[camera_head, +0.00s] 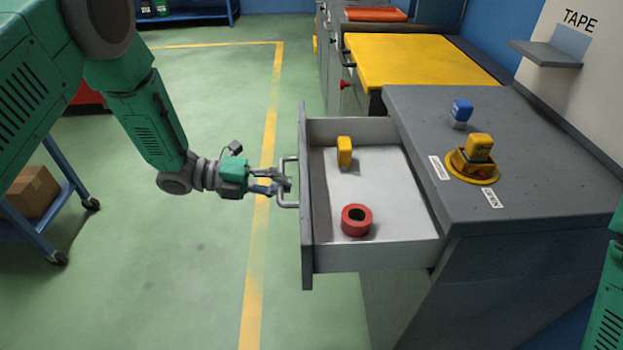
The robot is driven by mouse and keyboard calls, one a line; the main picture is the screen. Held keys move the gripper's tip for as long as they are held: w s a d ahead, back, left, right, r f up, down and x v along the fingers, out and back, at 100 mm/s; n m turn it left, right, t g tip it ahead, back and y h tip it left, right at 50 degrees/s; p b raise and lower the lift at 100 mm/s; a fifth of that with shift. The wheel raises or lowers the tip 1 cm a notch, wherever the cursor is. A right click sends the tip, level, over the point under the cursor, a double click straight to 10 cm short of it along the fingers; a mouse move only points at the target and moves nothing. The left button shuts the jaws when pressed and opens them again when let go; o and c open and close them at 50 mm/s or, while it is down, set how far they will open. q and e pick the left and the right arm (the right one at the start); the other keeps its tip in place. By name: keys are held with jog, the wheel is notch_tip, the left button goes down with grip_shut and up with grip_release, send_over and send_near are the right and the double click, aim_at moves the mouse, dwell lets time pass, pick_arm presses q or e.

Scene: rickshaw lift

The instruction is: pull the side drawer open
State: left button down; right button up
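The grey side drawer (307,230) is pulled out to the left from the grey cabinet (530,160), and its inside is in plain view. A light metal handle (287,203) sits on its front. My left gripper (284,185) is at this handle, with its fingers on either side of or against the bar; I cannot tell how tightly they are shut. In the drawer lie a red tape roll (357,220) and a small yellow object (344,152). My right gripper is not in view; only a green part of my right arm shows at the right edge.
On the cabinet top are a blue stamp-like object (461,112) and a yellow one on a round yellow base (473,165). A yellow-topped cabinet (420,60) stands behind. A blue cart with a cardboard box (30,191) is at the left. The green floor left of the drawer is clear.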

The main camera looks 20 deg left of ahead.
pick_arm(q)
jog(key=shift+s+a+f, duration=0.1)
jog(key=shift+s+a, duration=0.15)
jog(key=shift+a, duration=0.4)
jog(key=shift+s+a+f, duration=0.1)
jog(key=shift+s+a, duration=0.15)
jog(key=shift+a, duration=0.4)
jog(key=c, duration=1.6)
grip_release()
jog(key=shift+o, duration=0.2)
jog(key=shift+w, duration=0.1)
jog(key=v, duration=1.2)
jog(key=shift+f, duration=0.1)
